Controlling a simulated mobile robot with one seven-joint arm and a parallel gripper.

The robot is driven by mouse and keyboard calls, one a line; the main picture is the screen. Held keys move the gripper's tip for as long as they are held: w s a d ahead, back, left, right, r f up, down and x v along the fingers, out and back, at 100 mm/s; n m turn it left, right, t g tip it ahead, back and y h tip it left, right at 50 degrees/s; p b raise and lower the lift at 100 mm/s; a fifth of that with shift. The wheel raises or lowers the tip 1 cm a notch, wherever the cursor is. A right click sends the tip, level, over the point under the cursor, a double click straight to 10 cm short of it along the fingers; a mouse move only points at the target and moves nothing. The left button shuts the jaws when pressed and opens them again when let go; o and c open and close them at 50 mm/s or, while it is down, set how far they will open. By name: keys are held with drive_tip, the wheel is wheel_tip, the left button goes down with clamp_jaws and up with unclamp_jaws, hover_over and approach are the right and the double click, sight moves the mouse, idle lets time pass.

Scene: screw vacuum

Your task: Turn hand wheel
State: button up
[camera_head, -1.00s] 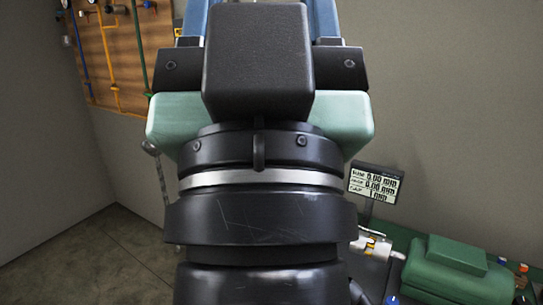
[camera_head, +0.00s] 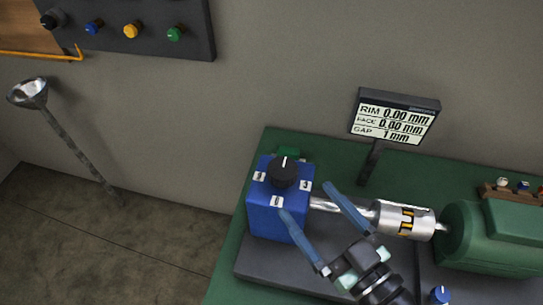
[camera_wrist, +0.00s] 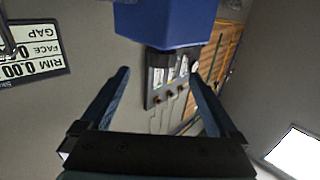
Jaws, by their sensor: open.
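A black round knob (camera_head: 284,172) with a white pointer line sits on top of a blue box (camera_head: 276,216) with white number labels. I see no clear spoked hand wheel; this knob is the nearest thing to one. My gripper (camera_head: 308,200) is open and empty, its two blue fingers spread just in front of and to the right of the blue box. In the wrist view my gripper (camera_wrist: 159,74) is also open, with the blue box (camera_wrist: 168,20) beyond its fingertips. The knob does not show there. I cannot tell whether a finger touches the box.
A silver shaft with a coupling (camera_head: 404,220) runs right from the blue box to a green motor (camera_head: 495,238). A display (camera_head: 395,118) reads rim 0.00, face 0.00, gap 1 mm. A wall panel (camera_head: 165,20) holds coloured knobs. A metal funnel stand (camera_head: 30,93) is left.

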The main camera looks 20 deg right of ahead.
sight(275, 160)
drive_tip(key=w+p, duration=0.1)
drive_tip(key=w, duration=0.2)
drive_tip(key=w+a+p, duration=0.1)
drive_tip(key=w, duration=0.3)
drive_tip(key=w+a+p, duration=0.1)
drive_tip(key=w, duration=0.2)
drive_tip(key=shift+w+p, duration=0.25)
drive_tip(key=shift+p, duration=0.15)
drive_tip(key=shift+w+a+f, duration=0.1)
drive_tip(key=shift+w+a, duration=0.1)
drive_tip(key=shift+w, duration=0.4)
drive_tip(key=c, duration=1.4)
drive_tip(key=shift+o, duration=0.2)
drive_tip(key=shift+m+h, duration=0.3)
drive_tip(key=shift+h, duration=0.1)
